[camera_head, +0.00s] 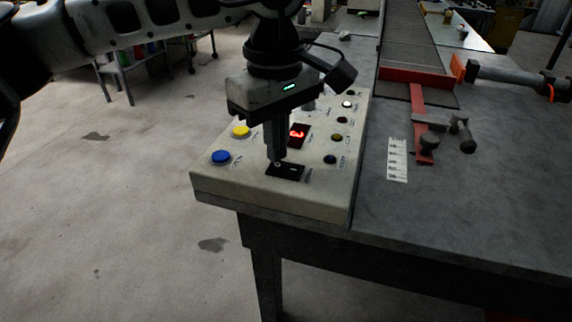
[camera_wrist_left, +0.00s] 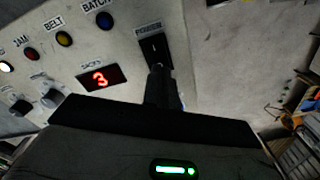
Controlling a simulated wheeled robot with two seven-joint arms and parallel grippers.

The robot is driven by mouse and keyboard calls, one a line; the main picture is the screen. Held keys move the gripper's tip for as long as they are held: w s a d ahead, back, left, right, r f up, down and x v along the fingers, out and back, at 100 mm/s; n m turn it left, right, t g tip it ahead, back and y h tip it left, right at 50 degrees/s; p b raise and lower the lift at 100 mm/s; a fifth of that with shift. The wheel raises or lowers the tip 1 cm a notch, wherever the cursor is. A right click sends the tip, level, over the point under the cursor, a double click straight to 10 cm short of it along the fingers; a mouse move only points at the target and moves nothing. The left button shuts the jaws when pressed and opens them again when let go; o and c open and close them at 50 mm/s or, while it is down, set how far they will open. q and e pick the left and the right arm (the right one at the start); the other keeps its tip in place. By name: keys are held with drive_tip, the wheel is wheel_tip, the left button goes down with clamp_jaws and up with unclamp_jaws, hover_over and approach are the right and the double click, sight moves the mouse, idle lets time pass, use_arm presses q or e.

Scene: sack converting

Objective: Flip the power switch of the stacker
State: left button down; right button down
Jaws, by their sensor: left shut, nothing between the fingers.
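The stacker's control panel (camera_head: 240,178) is a pale sloped box at the table's left end. Its power switch (camera_head: 289,172) is a black rocker plate near the panel's front edge; in the left wrist view the switch (camera_wrist_left: 154,46) sits beside a label that seems to read POWER. My left gripper (camera_head: 278,160) is shut and empty, pointing down, with its fingertips at the edge of the switch. The left wrist view shows the fingertips (camera_wrist_left: 160,68) at one end of the switch plate; I cannot tell whether they touch it. My right gripper is not in view.
On the panel are a blue button (camera_head: 221,157), a yellow button (camera_head: 241,131), a red display reading 3 (camera_head: 298,134) and several small lamps. A conveyor with a red frame (camera_head: 418,76) lies at the back right. The grey tabletop (camera_head: 480,200) is mostly clear.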

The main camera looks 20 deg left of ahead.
use_arm(q)
drive_tip(key=shift+f+b, duration=0.5)
drive_tip(key=shift+f, duration=0.2)
drive_tip(key=shift+r, duration=0.15)
drive_tip(key=shift+r+p, duration=2.3)
drive_tip(key=shift+r, duration=1.15)
